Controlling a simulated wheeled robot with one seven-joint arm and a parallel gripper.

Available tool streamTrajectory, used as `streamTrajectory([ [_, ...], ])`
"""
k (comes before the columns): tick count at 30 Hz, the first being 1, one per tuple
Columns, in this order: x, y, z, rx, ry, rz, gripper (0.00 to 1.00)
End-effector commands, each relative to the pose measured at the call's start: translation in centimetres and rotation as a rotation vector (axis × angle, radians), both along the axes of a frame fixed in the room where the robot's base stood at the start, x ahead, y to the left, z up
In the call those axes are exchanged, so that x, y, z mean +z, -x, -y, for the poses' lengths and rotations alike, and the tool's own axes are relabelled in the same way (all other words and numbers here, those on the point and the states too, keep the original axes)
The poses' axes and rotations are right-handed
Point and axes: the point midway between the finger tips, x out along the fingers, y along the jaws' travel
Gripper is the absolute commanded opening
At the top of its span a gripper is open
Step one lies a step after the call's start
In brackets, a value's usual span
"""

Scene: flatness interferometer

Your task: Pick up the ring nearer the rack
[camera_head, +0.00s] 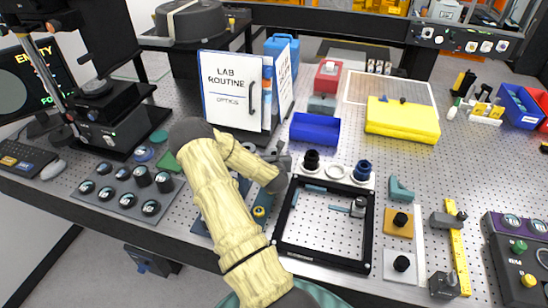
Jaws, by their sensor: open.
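A pale ring-like piece (335,172) lies on the perforated table between a black knob (312,160) and a dark blue knob (362,170). No rack can be named with certainty. My gripper (279,168) is open, grey, and above the table left of the black knob. My tan-sleeved arm hides part of the table beneath it, and the fingertips are small in view.
A black square frame (281,232) lies right of my arm. A white binder (228,92) stands behind my gripper, with a blue open bin (315,130) to its right. A yellow case (402,122) is farther right. Small mounts and a yellow ruler (458,250) crowd the front right.

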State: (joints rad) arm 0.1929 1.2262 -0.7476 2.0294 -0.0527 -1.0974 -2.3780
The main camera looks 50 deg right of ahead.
Motion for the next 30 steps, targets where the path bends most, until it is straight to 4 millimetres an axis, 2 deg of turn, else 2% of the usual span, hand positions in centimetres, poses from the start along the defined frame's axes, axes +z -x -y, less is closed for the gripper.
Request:
streamTrajectory([
  [2,0.0,0.0,0.0,0.0,0.0,0.0,0.83],
  [9,0.0,0.0,0.0,0.0,0.0,0.0,0.38],
  [10,0.0,0.0,0.0,0.0,0.0,0.0,0.35],
  [20,0.4,0.0,0.0,0.001,0.0,0.001,0.35],
  [26,2.9,-0.1,0.0,0.001,0.003,0.004,0.35],
  [30,5.6,-0.1,-0.1,0.001,0.002,0.005,0.35],
])
